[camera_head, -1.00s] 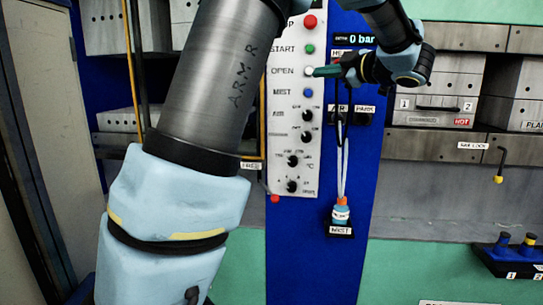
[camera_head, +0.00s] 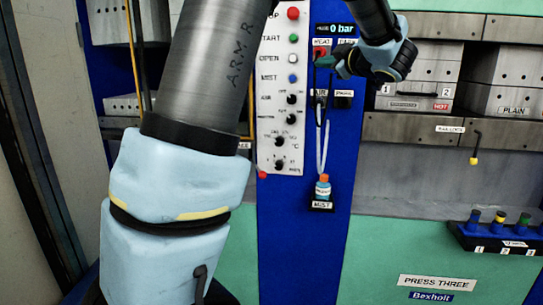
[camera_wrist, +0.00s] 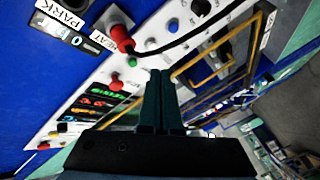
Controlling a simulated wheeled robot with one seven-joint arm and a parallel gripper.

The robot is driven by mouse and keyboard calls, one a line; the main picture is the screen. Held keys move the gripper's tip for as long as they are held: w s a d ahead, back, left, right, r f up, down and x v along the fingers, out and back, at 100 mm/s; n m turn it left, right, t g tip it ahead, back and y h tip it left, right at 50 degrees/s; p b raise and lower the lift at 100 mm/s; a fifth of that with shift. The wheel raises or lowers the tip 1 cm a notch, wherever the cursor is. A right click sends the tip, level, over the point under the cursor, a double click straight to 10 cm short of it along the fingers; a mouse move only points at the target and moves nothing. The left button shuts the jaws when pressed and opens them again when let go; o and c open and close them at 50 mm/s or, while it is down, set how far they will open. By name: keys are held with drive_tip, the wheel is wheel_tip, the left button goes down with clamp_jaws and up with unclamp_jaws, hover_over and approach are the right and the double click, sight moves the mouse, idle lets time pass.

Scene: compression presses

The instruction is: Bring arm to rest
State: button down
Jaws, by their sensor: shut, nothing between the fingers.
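My gripper (camera_head: 326,62) is at the upper middle of the head view, in front of the blue press column and just right of the white button panel (camera_head: 281,110). In the wrist view its two dark green fingers (camera_wrist: 162,80) lie together with nothing between them. The tips point over the panel and appear apart from it, though the exact gap is hard to judge. My arm reaches across the left and top of the head view, hiding part of the press behind it.
The panel has a red button (camera_head: 293,13), a green button (camera_head: 294,38) and several knobs. A red HEAT plug (camera_wrist: 121,36) with a black cable is close to the fingers. A MIST bottle (camera_head: 323,187) hangs below. A rack of coloured pegs (camera_head: 500,236) is at right.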

drive_tip(key=s+a+f+m+g+h, duration=0.1)
drive_tip(key=a+f+m+g+h, duration=0.1)
drive_tip(key=f+m+h, duration=0.3)
drive_tip(key=a+f+m+g+h, duration=0.1)
drive_tip(key=a+f+m, duration=0.15)
drive_tip(key=f, duration=0.45)
drive_tip(key=s+a+f+m+g+h, duration=0.1)
drive_tip(key=a+f+m+g+h, duration=0.1)
drive_tip(key=f+m+h, duration=0.3)
drive_tip(key=s+a+f+g+y, duration=0.1)
drive_tip(key=s+a+f+g, duration=0.2)
drive_tip(key=s, duration=0.4)
drive_tip(key=s+a+f+m+g+y, duration=0.1)
drive_tip(key=s+a+f+g, duration=0.2)
drive_tip(key=s+a+f, duration=0.3)
drive_tip(key=s+a+f+m+g+y, duration=0.1)
drive_tip(key=s+a+f+g, duration=0.2)
drive_tip(key=s, duration=0.6)
wheel_tip(320, 180, down, 4)
drive_tip(key=shift+s+a+r+y, duration=0.1)
drive_tip(key=shift+s+a+y, duration=0.2)
drive_tip(key=shift+a, duration=0.8)
drive_tip(key=shift+w+m, duration=0.1)
drive_tip(key=shift+m, duration=0.15)
